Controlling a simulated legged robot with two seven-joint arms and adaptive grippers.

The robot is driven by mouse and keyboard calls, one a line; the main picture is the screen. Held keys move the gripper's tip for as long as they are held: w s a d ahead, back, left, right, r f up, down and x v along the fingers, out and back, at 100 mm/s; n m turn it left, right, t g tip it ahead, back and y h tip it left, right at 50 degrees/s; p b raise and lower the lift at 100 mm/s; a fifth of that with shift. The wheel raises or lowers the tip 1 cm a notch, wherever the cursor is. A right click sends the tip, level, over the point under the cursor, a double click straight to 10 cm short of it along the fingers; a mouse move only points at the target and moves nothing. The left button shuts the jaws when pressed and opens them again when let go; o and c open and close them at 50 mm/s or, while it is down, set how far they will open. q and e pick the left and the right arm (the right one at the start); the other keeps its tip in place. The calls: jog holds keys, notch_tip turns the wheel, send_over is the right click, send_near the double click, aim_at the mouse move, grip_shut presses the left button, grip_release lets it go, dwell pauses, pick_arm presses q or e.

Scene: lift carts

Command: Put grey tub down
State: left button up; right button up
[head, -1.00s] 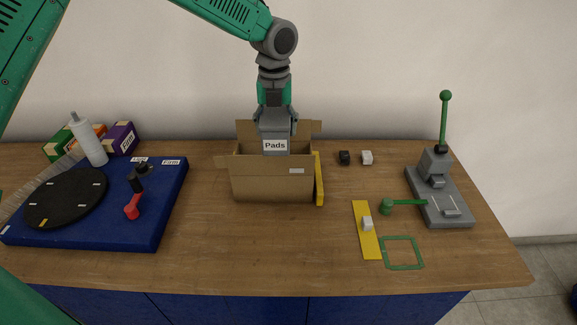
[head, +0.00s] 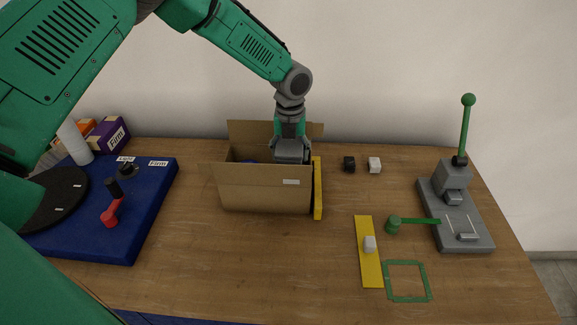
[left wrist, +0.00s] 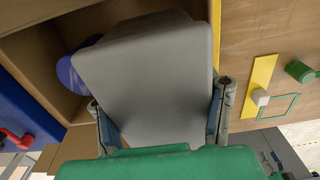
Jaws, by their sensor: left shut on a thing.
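The grey tub (head: 291,157) is in my left gripper (head: 291,146), at the right end of the open cardboard box (head: 265,190). Its lower part is hidden behind the box's front wall, so I cannot tell whether it touches the bottom. In the left wrist view the tub (left wrist: 150,75) fills the middle, with the fingers of my left gripper (left wrist: 163,108) on both sides of it. A blue round thing (left wrist: 72,74) lies in the box beside the tub. My right gripper is not in view.
A yellow strip (head: 317,188) stands against the box's right side. A blue base (head: 125,220) is at left. The bench in front of the box is clear.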

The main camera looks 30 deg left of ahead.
pick_arm(q)
jog(key=shift+a+f, duration=0.2)
jog(key=shift+f, duration=0.1)
jog(key=f, duration=0.1)
jog(key=a+f, duration=0.1)
jog(key=f, duration=0.1)
jog(key=shift+s+f+p, duration=0.1)
jog(key=shift+s+p, duration=0.05)
jog(key=shift+p, duration=0.2)
jog(key=shift+d+f, duration=0.1)
jog(key=shift+f, duration=0.2)
jog(key=shift+d, duration=0.5)
jog(key=shift+f+b, duration=0.15)
jog(key=shift+b, duration=0.15)
jog(key=shift+a+f, duration=0.1)
jog(key=shift+f, duration=0.2)
jog(key=shift+a, duration=0.15)
jog(key=o, duration=1.3)
jog(key=shift+a, duration=0.1)
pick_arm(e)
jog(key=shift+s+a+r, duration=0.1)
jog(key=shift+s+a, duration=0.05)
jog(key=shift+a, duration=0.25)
